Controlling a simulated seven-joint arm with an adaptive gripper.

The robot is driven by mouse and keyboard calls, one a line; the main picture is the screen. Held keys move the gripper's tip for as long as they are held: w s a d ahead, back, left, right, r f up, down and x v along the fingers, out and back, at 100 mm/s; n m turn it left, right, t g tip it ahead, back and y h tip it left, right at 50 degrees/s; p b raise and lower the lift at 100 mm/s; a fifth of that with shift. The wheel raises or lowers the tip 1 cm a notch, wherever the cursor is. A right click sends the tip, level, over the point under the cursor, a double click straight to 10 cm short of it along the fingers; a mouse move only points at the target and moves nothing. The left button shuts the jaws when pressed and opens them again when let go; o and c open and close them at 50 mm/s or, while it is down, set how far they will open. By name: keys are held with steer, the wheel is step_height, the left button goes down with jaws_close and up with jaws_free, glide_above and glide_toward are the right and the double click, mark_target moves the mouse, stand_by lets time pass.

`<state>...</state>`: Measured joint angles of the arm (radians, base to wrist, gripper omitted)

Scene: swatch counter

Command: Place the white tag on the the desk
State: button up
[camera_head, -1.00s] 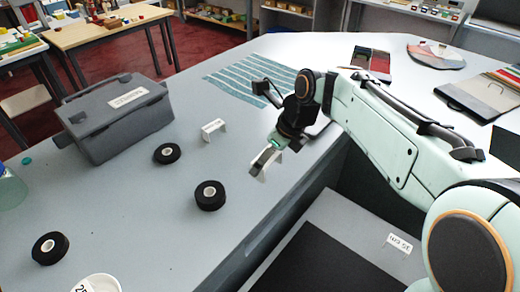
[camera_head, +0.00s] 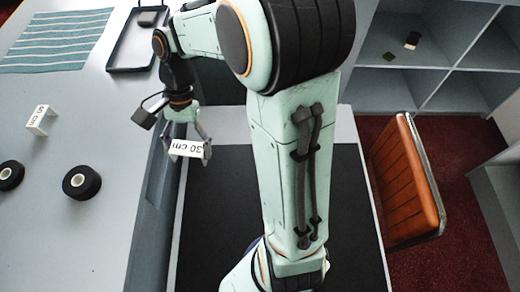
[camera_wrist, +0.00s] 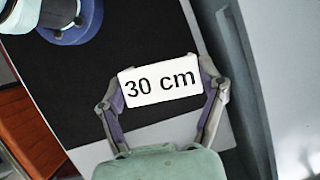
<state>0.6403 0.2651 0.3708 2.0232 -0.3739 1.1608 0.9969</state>
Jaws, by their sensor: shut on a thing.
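My gripper (camera_head: 187,148) is shut on a white tag (camera_head: 187,150) marked "30 cm". In the wrist view the tag (camera_wrist: 160,82) spans between the two fingers of my gripper (camera_wrist: 160,95), its lettering facing the camera. It is held near the back left corner of a lower light-grey desk (camera_head: 232,124), beside the counter edge. The dark mat covering most of that desk shows behind the tag. The tag's exact height above the surface cannot be told.
The grey counter (camera_head: 105,125) at left carries a standing white "50 cm" tag (camera_head: 40,118), black tape rolls (camera_head: 81,182), a striped cloth (camera_head: 55,42) and a dark tray (camera_head: 118,62). An orange chair (camera_head: 405,185) stands right. The mat (camera_head: 225,220) looks clear left of my arm.

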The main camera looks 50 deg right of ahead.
steer(key=s+d+f+n, duration=0.2)
steer(key=s+f, duration=0.2)
steer(key=s, duration=0.2)
glide_above(219, 178)
steer(key=f, duration=1.1)
steer(key=shift+w+d+f, duration=0.15)
steer(key=shift+d+f, duration=0.1)
steer(key=shift+d, duration=0.15)
steer(key=shift+w+f, duration=0.2)
steer(key=shift+f, duration=0.05)
steer(key=shift+w+d+f, duration=0.1)
steer(key=shift+w+f, duration=0.05)
steer(key=shift+f, duration=0.8)
steer(key=shift+w+d+f, duration=0.1)
steer(key=shift+f, duration=0.8)
steer(key=shift+f, duration=0.15)
steer(key=o, duration=0.8)
